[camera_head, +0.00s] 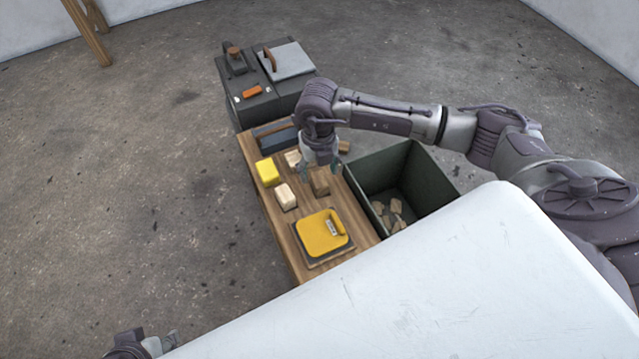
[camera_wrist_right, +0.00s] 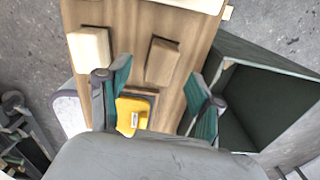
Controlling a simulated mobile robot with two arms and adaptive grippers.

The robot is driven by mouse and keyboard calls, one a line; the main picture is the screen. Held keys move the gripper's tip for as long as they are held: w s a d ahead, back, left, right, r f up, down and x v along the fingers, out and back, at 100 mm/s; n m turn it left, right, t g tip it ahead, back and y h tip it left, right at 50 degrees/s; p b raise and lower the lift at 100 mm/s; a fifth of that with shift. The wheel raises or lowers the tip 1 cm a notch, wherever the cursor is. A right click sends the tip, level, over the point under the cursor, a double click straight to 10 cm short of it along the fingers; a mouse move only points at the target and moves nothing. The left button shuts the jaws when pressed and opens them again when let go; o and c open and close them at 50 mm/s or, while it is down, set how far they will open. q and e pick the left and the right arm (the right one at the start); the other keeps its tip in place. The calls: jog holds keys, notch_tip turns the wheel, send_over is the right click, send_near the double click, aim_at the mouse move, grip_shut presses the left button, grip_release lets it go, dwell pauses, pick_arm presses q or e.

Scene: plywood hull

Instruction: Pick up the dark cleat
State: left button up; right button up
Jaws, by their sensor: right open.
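The dark cleat (camera_head: 320,182), a brown wooden block, sits on the wooden bench top, partly hidden by my right gripper in the head view. It also shows in the right wrist view (camera_wrist_right: 163,62), darker than the pale block beside it. My right gripper (camera_head: 321,170) is open and empty above the bench, close to the cleat. In the right wrist view its two fingers (camera_wrist_right: 160,90) are spread wide, with the cleat beyond and between them. My left gripper (camera_head: 165,342) shows only partly at the bottom left edge, far from the bench; its opening is unclear.
Pale blocks (camera_head: 285,196) and a yellow block (camera_head: 268,171) stand nearby on the bench (camera_head: 290,243). A yellow pad (camera_head: 318,236) lies at its near end. A dark green bin (camera_head: 423,177) with scraps adjoins the right side. A dark machine (camera_head: 262,104) stands behind.

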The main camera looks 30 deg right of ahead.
aim_at(319, 179)
notch_tip(319, 179, down, 5)
jog(key=shift+s+r+b, duration=0.1)
jog(key=shift+r+b, duration=0.05)
jog(key=shift+b, duration=0.55)
pick_arm(q)
jog(key=w+d+r+t+h, duration=0.1)
jog(key=w+d+r+t, duration=0.1)
jog(key=w+t, duration=0.2)
jog(key=w, duration=0.3)
jog(key=shift+d+r, duration=0.15)
jog(key=shift+r, duration=0.15)
pick_arm(e)
jog(key=shift+c, duration=0.2)
grip_shut()
